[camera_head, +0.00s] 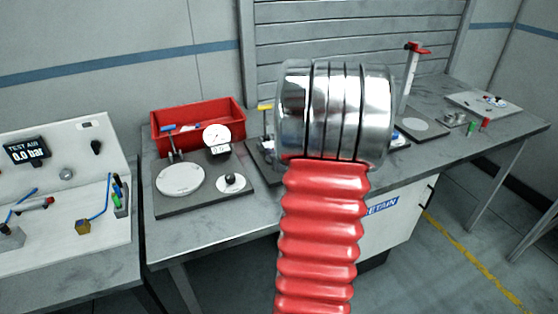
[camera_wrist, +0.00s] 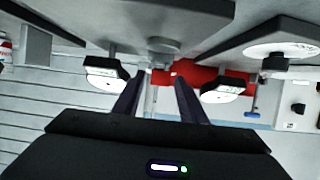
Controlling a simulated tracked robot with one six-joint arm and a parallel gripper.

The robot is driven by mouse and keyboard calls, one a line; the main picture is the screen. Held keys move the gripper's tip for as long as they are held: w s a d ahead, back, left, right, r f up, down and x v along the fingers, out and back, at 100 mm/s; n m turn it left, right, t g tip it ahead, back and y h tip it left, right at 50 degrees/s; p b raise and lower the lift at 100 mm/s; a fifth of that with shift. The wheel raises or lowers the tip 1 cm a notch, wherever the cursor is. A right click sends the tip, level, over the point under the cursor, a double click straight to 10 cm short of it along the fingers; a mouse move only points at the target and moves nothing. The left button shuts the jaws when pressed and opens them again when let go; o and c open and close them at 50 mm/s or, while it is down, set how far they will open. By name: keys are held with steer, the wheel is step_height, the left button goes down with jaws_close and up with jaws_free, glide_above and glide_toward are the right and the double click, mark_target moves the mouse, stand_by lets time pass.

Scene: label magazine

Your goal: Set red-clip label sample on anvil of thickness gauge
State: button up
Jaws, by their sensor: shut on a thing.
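The sample's sheet is seen too narrowly to make out. A dial gauge (camera_head: 217,138) stands on a dark base (camera_head: 205,204) in the head view. It also shows, upside down, in the wrist view (camera_wrist: 222,90), to the right of my fingers. A second dial gauge (camera_wrist: 105,75) is to their left. I cannot tell which is the thickness gauge; no anvil shows clearly. My arm hides my gripper in the head view.
A red bin (camera_head: 198,112) stands behind the left base. A white disc (camera_head: 180,179) and a smaller disc with a black knob (camera_head: 231,183) lie on that base. A red-topped stand (camera_head: 410,80) is to the right. A test-air panel (camera_head: 60,150) is at far left.

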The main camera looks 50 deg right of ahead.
steer(key=shift+f, duration=1.9)
steer(key=shift+f, duration=0.1)
steer(key=o, duration=1)
steer(key=shift+s+a+r, duration=0.15)
steer(key=shift+s+r, duration=0.2)
steer(key=v, duration=1.1)
steer(key=shift+s, duration=0.1)
